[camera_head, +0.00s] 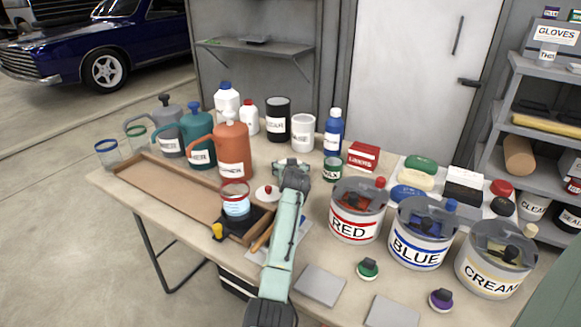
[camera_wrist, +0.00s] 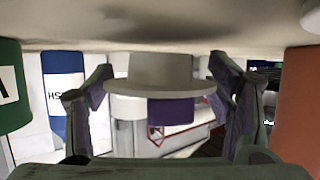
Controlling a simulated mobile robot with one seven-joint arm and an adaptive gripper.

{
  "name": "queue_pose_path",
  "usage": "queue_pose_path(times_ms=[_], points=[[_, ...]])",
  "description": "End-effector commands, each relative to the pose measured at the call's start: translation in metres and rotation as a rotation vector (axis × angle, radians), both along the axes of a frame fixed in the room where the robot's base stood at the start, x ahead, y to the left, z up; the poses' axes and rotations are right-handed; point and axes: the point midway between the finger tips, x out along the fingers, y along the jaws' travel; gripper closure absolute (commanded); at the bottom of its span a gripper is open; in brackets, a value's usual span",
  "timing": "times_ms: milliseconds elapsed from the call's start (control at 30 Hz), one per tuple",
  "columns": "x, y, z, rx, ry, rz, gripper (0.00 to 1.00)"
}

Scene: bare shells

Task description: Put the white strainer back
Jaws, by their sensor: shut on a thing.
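My gripper (camera_head: 291,165) is low over the middle of the table, between the orange jug (camera_head: 232,150) and the small green can (camera_head: 332,169). In the wrist view, which is upside down, my gripper (camera_wrist: 160,76) has its fingers at both sides of a pale, flanged round piece, which I take to be the white strainer (camera_wrist: 160,88). A purple block shows against its flange. The strainer is very close to the tabletop; I cannot tell whether it touches. In the head view my gripper hides it.
The RED (camera_head: 356,212), BLUE (camera_head: 421,234) and CREAM (camera_head: 489,260) buckets stand to the right. A red-rimmed glass (camera_head: 235,190) and a white lid with a red knob (camera_head: 268,192) are left of my arm. A brown tray (camera_head: 165,188) lies farther left. Bottles stand behind.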

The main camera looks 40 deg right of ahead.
Motion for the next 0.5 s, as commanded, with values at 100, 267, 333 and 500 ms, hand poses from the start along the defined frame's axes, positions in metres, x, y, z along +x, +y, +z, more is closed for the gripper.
queue_pose_path(times_ms=[100, 267, 333, 500], points=[[0.0, 0.0, -0.006, 0.0, 0.0, 0.0, 0.49], [0.0, 0.0, -0.012, 0.001, 0.002, 0.0, 0.49], [0.0, 0.0, -0.014, 0.002, 0.003, 0.0, 0.49], [-0.001, 0.001, -0.016, 0.005, 0.007, 0.001, 0.2]])
